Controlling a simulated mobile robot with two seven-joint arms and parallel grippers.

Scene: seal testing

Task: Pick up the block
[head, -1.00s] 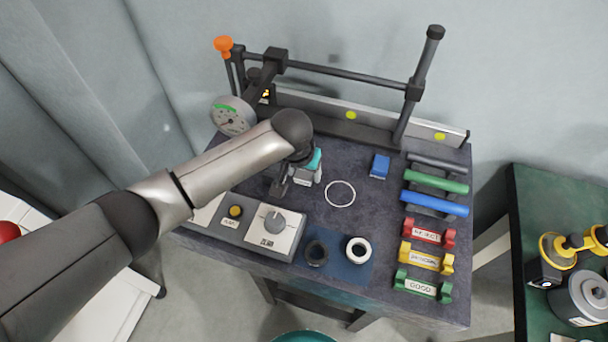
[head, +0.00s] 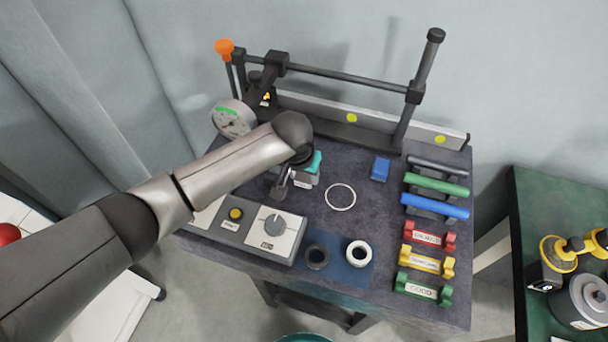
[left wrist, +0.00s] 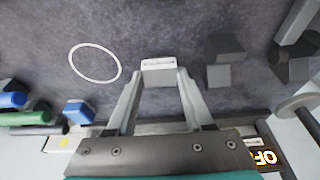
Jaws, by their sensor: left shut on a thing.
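A small grey block (left wrist: 158,72) with a white label on its edge sits between the two fingertips of my left gripper in the left wrist view. My left gripper (left wrist: 160,80) is shut on this block, one finger on each side. In the head view my left gripper (head: 302,180) is low over the dark tabletop (head: 340,233), left of a white ring. My arm and hand hide much of the block there. I cannot tell whether the block touches the tabletop.
The white ring (head: 340,197) and a blue block (head: 380,169) lie right of the gripper. A dial gauge (head: 233,119) and frame stand behind. A knob box (head: 275,233) is in front. Coloured bars and labelled holders (head: 427,261) line the right side.

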